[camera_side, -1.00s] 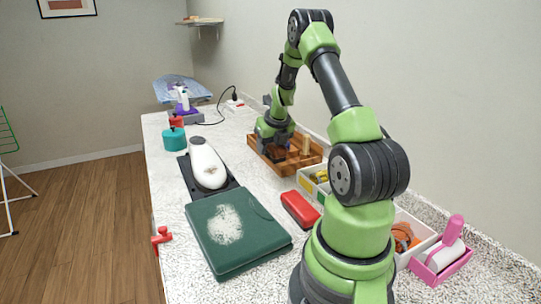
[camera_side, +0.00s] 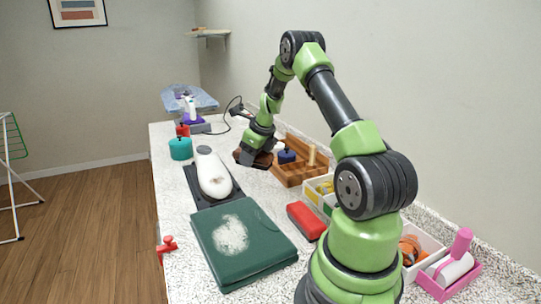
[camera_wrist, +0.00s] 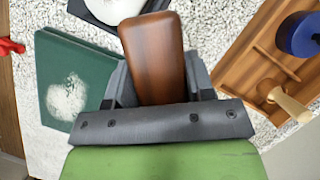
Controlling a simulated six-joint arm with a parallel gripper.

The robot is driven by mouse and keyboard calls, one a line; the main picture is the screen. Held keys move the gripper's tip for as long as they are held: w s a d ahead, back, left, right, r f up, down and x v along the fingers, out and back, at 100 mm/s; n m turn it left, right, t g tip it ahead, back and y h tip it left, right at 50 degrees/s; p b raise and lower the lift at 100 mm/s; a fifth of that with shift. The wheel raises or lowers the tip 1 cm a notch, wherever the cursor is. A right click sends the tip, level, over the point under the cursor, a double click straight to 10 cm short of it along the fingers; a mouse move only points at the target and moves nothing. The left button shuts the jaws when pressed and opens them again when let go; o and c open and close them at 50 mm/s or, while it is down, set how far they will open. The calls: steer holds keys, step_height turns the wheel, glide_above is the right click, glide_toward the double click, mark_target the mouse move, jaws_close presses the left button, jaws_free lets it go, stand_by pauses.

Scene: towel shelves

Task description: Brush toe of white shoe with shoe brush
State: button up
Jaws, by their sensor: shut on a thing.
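A white shoe (camera_side: 213,176) lies on a black tray (camera_side: 195,187) on the counter, with a brownish smudge near its front end. Part of the shoe also shows at the top of the wrist view (camera_wrist: 112,8). My gripper (camera_side: 254,157) is shut on the brown wooden shoe brush (camera_wrist: 155,58), which fills the middle of the wrist view. The brush is held above the counter, right of the shoe and apart from it. Its bristles are hidden from both views.
A wooden tray (camera_side: 287,176) with a blue-lidded jar (camera_side: 286,156) stands right of the gripper. A green folded cloth or case (camera_side: 262,260) with a white powdery patch lies in front. A red box (camera_side: 306,221) and teal pot (camera_side: 180,149) are nearby.

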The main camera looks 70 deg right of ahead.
mark_target(214, 188)
steer(key=w+a+n+y, duration=0.1)
steer(key=w+a+n, duration=0.1)
steer(key=n, duration=0.1)
steer(key=w+a+n+y, duration=0.1)
steer(key=w+a+n, duration=0.1)
steer(key=w+n, duration=0.1)
steer(key=w+a+n+y, duration=0.1)
steer(key=w+a+n, duration=0.1)
steer(key=n, duration=0.2)
steer(key=shift+w+a+r+n, duration=0.1)
steer(key=shift+w+a+n, duration=0.1)
steer(key=shift+w+n, duration=0.2)
steer(key=shift+w+d+f, duration=0.1)
steer(key=shift+d+f, duration=0.05)
steer(key=shift+f, duration=1.05)
steer(key=shift+w+d+f, duration=0.1)
steer(key=shift+d+f, duration=0.05)
steer(key=shift+f, duration=1)
steer(key=shift+f, duration=0.6)
steer(key=shift+w+d, duration=0.1)
steer(key=shift+w+d+r, duration=0.15)
steer(key=shift+w+d, duration=0.65)
steer(key=shift+d, duration=0.05)
steer(key=shift+a, duration=0.1)
steer(key=shift+s+a+f, duration=0.25)
steer(key=shift+s+a, duration=0.6)
steer(key=shift+s, duration=0.05)
